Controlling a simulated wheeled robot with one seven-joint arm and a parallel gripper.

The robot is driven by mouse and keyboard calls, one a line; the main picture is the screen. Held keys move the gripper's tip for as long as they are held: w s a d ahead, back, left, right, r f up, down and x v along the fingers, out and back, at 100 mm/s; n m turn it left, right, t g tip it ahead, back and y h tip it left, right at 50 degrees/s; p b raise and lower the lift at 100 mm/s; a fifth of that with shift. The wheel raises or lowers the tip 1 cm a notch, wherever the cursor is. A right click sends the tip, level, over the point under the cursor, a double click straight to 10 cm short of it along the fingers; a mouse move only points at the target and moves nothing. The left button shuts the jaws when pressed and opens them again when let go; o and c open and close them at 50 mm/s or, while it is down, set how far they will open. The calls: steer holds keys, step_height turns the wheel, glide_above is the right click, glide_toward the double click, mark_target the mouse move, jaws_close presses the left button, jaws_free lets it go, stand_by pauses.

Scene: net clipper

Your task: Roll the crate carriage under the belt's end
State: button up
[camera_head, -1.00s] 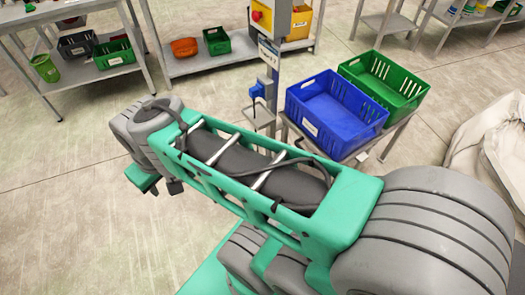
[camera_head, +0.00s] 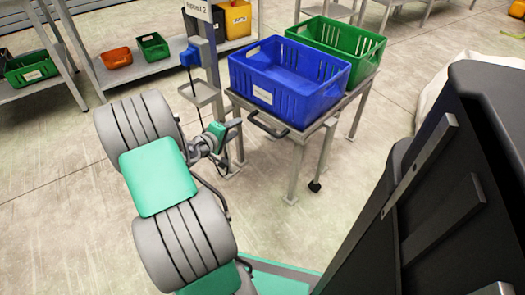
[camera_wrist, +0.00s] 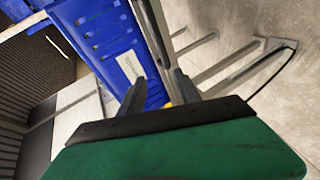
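The crate carriage is a grey metal frame (camera_head: 297,163) on legs, with a caster visible at the near right leg and a dark handle (camera_head: 268,126) at its left side. A blue crate (camera_head: 283,88) and a green crate (camera_head: 345,42) sit on it. In the head view my gripper (camera_head: 232,130) is left of the carriage, close to the handle; I cannot tell whether it touches. In the wrist view its two dark fingers (camera_wrist: 162,90) stand apart, with the blue crate (camera_wrist: 95,30) and a grey metal bar (camera_wrist: 151,35) beyond. I cannot clearly identify the belt's end.
A grey post (camera_head: 212,80) with a blue device (camera_head: 190,57) stands just left of the carriage. Shelves with small bins, including an orange bin (camera_head: 117,57), stand behind. A large black body (camera_head: 440,200) fills the right foreground. The floor (camera_head: 60,190) at left is clear.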

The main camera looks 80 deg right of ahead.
mark_target(262, 127)
steer(key=shift+n+g+h, duration=0.6)
steer(key=shift+g+h, duration=0.1)
steer(key=shift+g, duration=0.1)
steer(key=s+d+f+b, duration=0.1)
steer(key=s+d+f, duration=0.1)
steer(key=d, duration=0.1)
steer(key=s+d+f+b, duration=0.1)
steer(key=s+d+f, duration=0.1)
steer(key=s+d, duration=0.1)
steer(key=s+d+f+b, duration=0.2)
steer(key=d, duration=0.1)
steer(key=shift+s+d, duration=0.25)
steer(key=shift+s, duration=0.05)
steer(key=shift+d+r, duration=0.1)
steer(key=shift+d, duration=0.15)
steer(key=shift+c, duration=0.4)
jaws_close()
